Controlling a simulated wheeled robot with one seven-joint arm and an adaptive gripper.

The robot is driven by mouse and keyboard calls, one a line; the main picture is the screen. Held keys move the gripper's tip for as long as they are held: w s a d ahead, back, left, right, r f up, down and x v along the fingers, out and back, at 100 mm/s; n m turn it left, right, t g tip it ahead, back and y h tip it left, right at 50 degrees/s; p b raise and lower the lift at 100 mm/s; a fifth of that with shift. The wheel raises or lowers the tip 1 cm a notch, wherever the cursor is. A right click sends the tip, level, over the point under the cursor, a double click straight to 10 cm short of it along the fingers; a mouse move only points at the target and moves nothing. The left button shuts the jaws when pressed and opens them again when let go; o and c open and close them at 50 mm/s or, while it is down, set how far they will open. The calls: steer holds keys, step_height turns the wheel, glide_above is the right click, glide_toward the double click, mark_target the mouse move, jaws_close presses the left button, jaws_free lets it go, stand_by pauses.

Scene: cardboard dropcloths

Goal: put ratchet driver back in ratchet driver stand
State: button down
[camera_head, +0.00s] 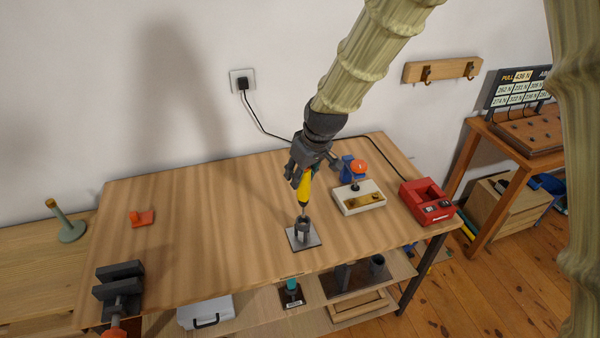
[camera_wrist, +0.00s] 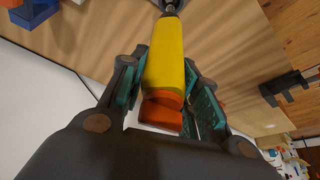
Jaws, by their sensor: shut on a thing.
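The ratchet driver (camera_head: 304,189) has a yellow handle with an orange end and a thin metal shaft. My gripper (camera_head: 299,178) is shut on its handle and holds it nearly upright, slightly tilted. In the wrist view the yellow handle (camera_wrist: 166,55) lies between my finger pads. The ratchet driver stand (camera_head: 304,240) is a grey holder on a square light plate on the workbench. The shaft's lower end is right at the top of the holder; I cannot tell how far inside it is.
On the workbench (camera_head: 200,220), a cream box with a small knob (camera_head: 359,198) and a red charger (camera_head: 427,202) stand right of the stand. A blue and orange object (camera_head: 354,169) is behind. A vise (camera_head: 118,285) is at the front left. An orange piece (camera_head: 141,218) lies left.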

mark_target(309, 180)
steer(key=shift+f, duration=0.15)
stand_by(0.5)
steer(key=shift+f, duration=0.35)
step_height(309, 180, down, 8)
steer(key=b, duration=0.3)
steer(key=shift+b, duration=0.4)
stand_by(2.0)
steer(key=c, duration=1)
jaws_free()
steer(key=shift+o, duration=0.2)
steer(key=shift+r, duration=0.15)
steer(key=v, duration=1.1)
steer(key=shift+d+r, duration=0.15)
steer(key=shift+r, duration=0.2)
steer(key=shift+s, duration=0.1)
